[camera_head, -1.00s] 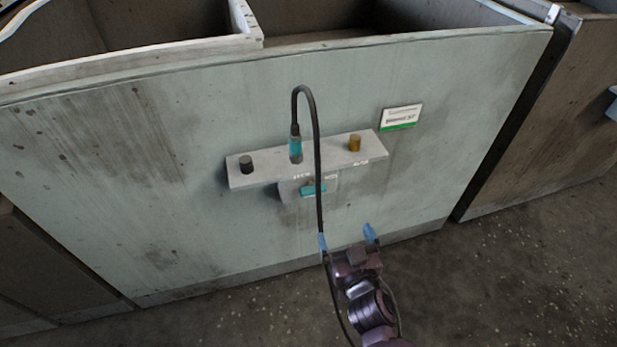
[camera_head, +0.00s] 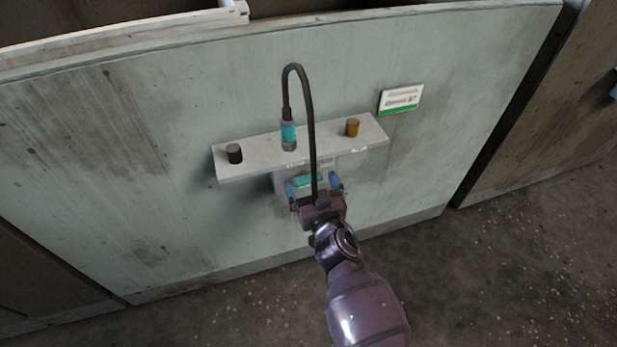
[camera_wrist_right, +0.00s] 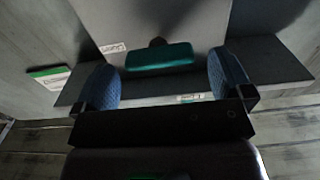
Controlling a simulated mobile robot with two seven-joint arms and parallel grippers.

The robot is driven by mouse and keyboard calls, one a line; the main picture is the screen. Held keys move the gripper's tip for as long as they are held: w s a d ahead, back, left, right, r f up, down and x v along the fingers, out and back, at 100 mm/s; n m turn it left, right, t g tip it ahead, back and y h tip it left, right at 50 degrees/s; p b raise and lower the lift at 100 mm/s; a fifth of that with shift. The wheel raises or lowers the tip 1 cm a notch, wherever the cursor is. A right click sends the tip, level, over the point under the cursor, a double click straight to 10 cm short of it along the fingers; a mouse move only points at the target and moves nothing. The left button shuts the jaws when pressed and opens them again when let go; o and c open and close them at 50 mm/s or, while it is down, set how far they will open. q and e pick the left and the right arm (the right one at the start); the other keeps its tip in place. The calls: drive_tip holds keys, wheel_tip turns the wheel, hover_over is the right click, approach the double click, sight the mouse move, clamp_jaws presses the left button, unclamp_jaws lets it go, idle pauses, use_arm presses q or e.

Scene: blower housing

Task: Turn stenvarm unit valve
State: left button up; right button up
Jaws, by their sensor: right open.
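The valve is a small teal handle (camera_head: 308,181) on a grey plate below the shelf on the housing's front. It also shows in the right wrist view as a teal bar (camera_wrist_right: 160,57), lying between the two fingers. My right gripper (camera_head: 313,186) is open, with blue fingertips on either side of the handle in the head view. The wrist view shows its fingers (camera_wrist_right: 166,82) apart, with a visible gap to each end of the handle. I cannot tell how far the fingertips are from the handle in depth. My left gripper is not in view.
The grey shelf (camera_head: 262,150) juts out above the valve, with a black knob (camera_head: 234,153), a teal connector (camera_head: 288,134) and a yellow knob (camera_head: 352,127). A black cable (camera_head: 309,110) loops from the connector down past my right gripper. A label (camera_head: 401,99) is at upper right.

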drive_tip(key=shift+x, duration=1)
drive_tip(key=shift+w, duration=0.15)
drive_tip(key=shift+c, duration=0.5)
drive_tip(key=c, duration=0.8)
